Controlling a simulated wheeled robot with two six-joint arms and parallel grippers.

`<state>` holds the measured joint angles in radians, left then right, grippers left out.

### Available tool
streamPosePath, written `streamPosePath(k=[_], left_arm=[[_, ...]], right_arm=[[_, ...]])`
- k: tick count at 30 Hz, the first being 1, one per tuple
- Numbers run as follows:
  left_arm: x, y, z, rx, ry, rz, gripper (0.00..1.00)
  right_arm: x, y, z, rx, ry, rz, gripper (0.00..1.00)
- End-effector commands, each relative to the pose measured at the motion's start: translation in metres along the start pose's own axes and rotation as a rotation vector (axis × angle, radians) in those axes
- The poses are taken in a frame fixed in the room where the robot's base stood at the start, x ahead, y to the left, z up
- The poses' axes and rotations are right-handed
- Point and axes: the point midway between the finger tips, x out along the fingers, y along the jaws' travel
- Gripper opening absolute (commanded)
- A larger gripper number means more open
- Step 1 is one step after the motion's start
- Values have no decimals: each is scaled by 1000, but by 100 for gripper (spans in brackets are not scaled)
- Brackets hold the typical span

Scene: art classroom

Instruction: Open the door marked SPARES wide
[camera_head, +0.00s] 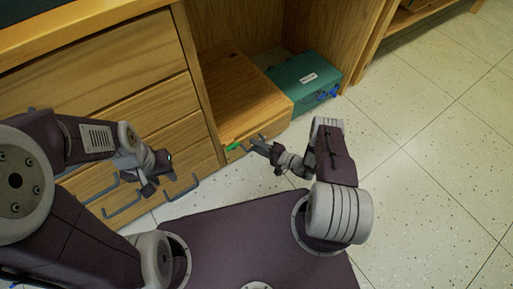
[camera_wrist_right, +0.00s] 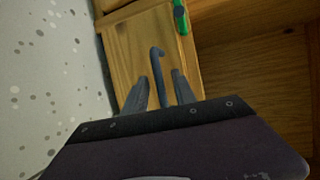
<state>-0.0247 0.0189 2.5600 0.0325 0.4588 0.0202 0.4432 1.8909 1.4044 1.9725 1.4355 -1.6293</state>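A low wooden cabinet (camera_head: 235,95) sits in the open bay of the desk, its front facing my base. No readable SPARES marking shows. A small green piece (camera_head: 233,146) is at its front left; it also shows at the edge of a light wood panel in the right wrist view (camera_wrist_right: 181,17). A grey-blue bar handle (camera_wrist_right: 157,65) stands off that panel. My right gripper (camera_wrist_right: 162,88) is open, with the handle between or just beyond its fingertips; contact is unclear. It also shows in the head view (camera_head: 256,143). My left gripper (camera_head: 152,182) hangs before the drawers, its fingers unclear.
Desk drawers (camera_head: 155,85) with protruding grey handles (camera_head: 122,208) stand at the left. A teal case (camera_head: 303,80) with a white label and blue latch sits right of the cabinet. Speckled floor (camera_head: 420,150) is clear at the right.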

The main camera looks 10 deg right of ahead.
Motion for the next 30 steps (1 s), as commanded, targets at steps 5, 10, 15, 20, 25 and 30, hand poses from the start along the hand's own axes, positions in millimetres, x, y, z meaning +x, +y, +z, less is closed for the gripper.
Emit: streamPosePath(k=[5, 10, 15, 20, 25, 30], left_arm=[[-1, 0, 0, 0, 0, 0, 36], [-1, 0, 0, 0, 0, 0, 36], [-1, 0, 0, 0, 0, 0, 36], [-1, 0, 0, 0, 0, 0, 36], [-1, 0, 0, 0, 0, 0, 36], [-1, 0, 0, 0, 0, 0, 36]], right_arm=[[0, -1, 0, 0, 0, 0, 27], [0, -1, 0, 0, 0, 0, 0], [0, -1, 0, -1, 0, 0, 0], [0, 0, 0, -1, 0, 0, 0], [0, 0, 0, -1, 0, 0, 0], [0, 0, 0, -1, 0, 0, 0]])
